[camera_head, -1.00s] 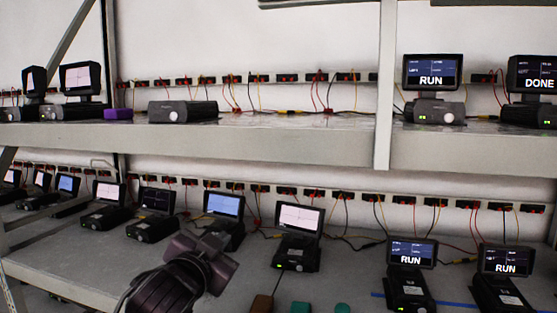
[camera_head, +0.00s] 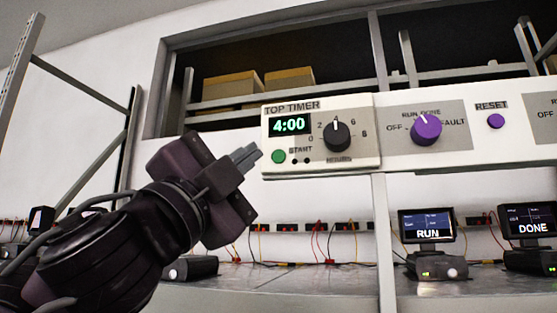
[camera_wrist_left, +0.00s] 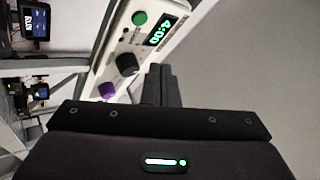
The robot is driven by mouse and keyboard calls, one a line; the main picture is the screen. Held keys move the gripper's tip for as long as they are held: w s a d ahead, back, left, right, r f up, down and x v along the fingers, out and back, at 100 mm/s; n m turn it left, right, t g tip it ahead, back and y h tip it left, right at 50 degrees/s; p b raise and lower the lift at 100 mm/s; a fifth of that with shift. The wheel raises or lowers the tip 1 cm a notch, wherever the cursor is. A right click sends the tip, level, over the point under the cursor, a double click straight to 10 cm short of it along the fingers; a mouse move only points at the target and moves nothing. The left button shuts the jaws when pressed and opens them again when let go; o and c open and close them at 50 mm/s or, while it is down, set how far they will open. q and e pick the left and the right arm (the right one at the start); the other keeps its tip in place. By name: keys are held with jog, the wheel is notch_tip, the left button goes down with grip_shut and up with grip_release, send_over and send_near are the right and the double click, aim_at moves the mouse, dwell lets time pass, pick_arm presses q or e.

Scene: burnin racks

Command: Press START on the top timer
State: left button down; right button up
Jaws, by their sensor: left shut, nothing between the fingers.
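The top timer (camera_head: 350,157) is a white box on the upper rail, labelled TOP TIMER, with a display reading 4:00. Its green START button (camera_head: 278,157) is at the lower left of its face, and a black HOURS knob (camera_head: 337,136) is at the middle. In the left wrist view the button (camera_wrist_left: 139,18) shows at the top, with the display beside it. My left gripper (camera_head: 256,152) is shut and empty, its fingertips just left of the START button in the head view. Whether they touch it I cannot tell; a gap seems to show. My right gripper is not in view.
Right of the timer, a panel has a purple selector knob (camera_head: 426,129) and a purple RESET button (camera_head: 496,121). Below, the shelf (camera_head: 330,278) holds devices, with screens reading RUN (camera_head: 427,227) and DONE (camera_head: 529,222). Cardboard boxes (camera_head: 232,88) sit behind the rail.

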aim_at(279, 157)
pick_arm(q)
jog(key=shift+s+r+m+g+h, duration=0.3)
jog(key=shift+s+r+m+h, duration=0.45)
jog(key=shift+s+r, duration=0.45)
jog(key=shift+w+d, duration=0.1)
jog(key=shift+w, duration=0.05)
jog(key=shift+w+d+p, duration=0.25)
jog(key=shift+w+d, duration=0.2)
jog(key=shift+w, duration=0.95)
jog(key=shift+w+d+p, duration=0.2)
jog(key=shift+w+d, duration=0.25)
jog(key=shift+w, duration=0.9)
jog(key=shift+w+d+p, duration=0.25)
jog(key=shift+w+d, duration=0.2)
jog(key=shift+w, duration=0.95)
jog(key=shift+w, duration=0.1)
jog(key=shift+w+d, duration=0.1)
jog(key=shift+w, duration=0.2)
